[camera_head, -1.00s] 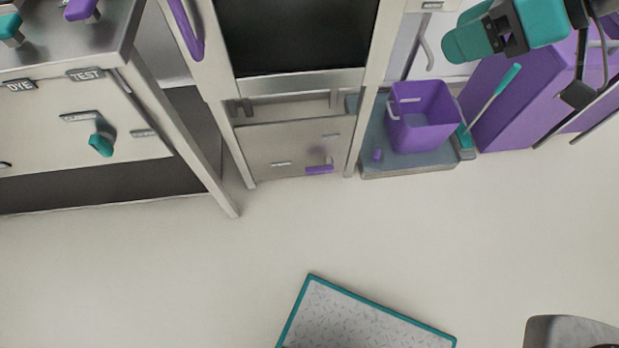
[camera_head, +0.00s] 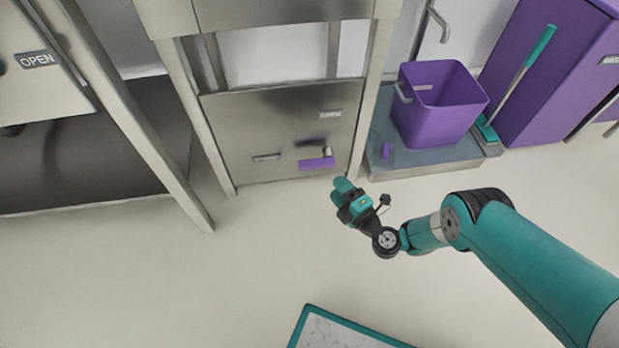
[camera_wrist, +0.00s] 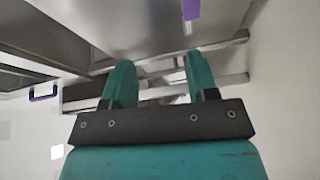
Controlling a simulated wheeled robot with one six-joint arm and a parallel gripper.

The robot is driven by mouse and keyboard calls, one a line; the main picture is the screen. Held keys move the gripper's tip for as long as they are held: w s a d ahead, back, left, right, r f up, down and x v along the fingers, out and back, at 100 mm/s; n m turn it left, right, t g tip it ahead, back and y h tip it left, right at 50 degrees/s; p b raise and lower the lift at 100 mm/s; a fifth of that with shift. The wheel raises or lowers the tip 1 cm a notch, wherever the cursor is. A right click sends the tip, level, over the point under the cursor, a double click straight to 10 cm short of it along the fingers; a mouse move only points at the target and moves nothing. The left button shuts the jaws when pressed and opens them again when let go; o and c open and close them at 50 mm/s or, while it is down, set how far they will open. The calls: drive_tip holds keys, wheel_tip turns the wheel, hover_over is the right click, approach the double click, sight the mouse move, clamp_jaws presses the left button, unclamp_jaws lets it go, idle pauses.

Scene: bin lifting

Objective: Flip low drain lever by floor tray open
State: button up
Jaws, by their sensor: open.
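The purple drain lever (camera_head: 317,163) is low on a steel panel (camera_head: 240,115), beside the floor tray. Its handle lies about level, with a grey pivot at its right end. My gripper (camera_head: 342,188) is just right of and below the lever in the head view, apart from it. In the wrist view my gripper (camera_wrist: 160,85) has its two teal fingers spread, with nothing held between them. A purple piece (camera_wrist: 191,9) shows at the top of the wrist view; it may be the lever. The floor tray (camera_head: 440,156) is to the right of the panel.
A purple bucket (camera_head: 436,105) stands on the floor tray, with a small purple piece (camera_head: 385,151) beside it. A teal-handled brush (camera_head: 520,75) leans near a purple cabinet (camera_head: 555,70). A steel leg (camera_head: 150,140) stands left. A teal-edged mat (camera_head: 335,330) lies in front on open floor.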

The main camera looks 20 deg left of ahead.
drive_tip(key=t+b, duration=0.1)
approach(311, 168)
drive_tip(key=shift+h, duration=0.3)
drive_tip(key=b+x, duration=0.9)
drive_tip(key=b, duration=1.1)
drive_tip(key=shift+w+a+r, duration=0.1)
drive_tip(key=shift+a+r, duration=0.05)
drive_tip(key=shift+a, duration=0.2)
drive_tip(key=shift+x, duration=0.75)
drive_tip(key=shift+r, duration=0.15)
clamp_jaws()
